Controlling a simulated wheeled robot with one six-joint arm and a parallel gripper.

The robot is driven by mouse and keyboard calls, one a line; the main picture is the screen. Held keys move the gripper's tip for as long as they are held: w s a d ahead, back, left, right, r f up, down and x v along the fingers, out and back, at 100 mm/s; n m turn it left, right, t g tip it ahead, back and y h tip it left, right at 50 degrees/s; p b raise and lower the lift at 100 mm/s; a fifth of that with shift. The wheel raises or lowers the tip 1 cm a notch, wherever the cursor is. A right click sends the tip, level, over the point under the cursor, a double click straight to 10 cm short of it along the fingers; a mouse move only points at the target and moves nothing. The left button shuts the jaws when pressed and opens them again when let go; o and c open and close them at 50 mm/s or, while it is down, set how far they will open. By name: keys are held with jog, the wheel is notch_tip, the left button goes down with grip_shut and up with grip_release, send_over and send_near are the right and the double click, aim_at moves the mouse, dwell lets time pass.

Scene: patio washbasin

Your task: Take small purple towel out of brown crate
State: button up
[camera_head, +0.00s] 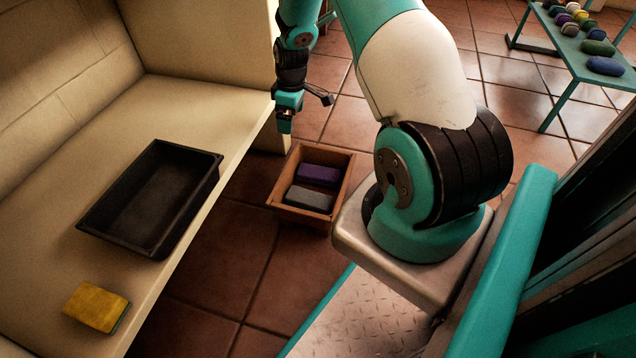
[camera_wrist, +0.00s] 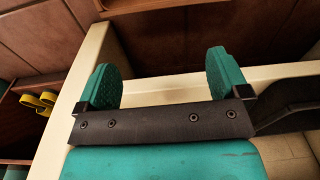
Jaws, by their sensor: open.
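The brown crate (camera_head: 273,196) stands on the tiled floor between the cream bench and my base. The small purple towel (camera_head: 319,175) lies folded inside it, in the far part. A grey folded towel (camera_head: 309,199) lies in the near part, beside it. My gripper (camera_head: 285,124) appears beyond the crate and a little to its left in the head view, by the bench edge and apart from the towels. In the wrist view its two teal fingers (camera_wrist: 163,72) are spread with nothing between them. The purple towel does not show in the wrist view.
On the cream bench (camera_head: 215,185) stand an empty black tray (camera_head: 210,178) and a yellow sponge (camera_head: 97,306). A teal table (camera_head: 557,42) with several coloured rolled items is at the far right. Tiled floor left of the crate is clear. A yellow object (camera_wrist: 40,102) shows at the wrist view's left.

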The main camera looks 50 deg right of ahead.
send_over(318, 172)
notch_tip(318, 172, down, 10)
jog(key=shift+g+h, duration=0.3)
jog(key=f+b, duration=0.2)
jog(key=f, duration=0.1)
jog(key=f+b, duration=0.3)
jog(key=f, duration=0.1)
jog(key=f+b, duration=0.2)
jog(key=f, duration=0.2)
jog(key=shift+d+f+b, duration=0.25)
jog(key=shift+b, duration=0.15)
jog(key=f+b, duration=0.5)
jog(key=f, duration=0.1)
jog(key=shift+a, duration=0.2)
jog(key=c, duration=1.1)
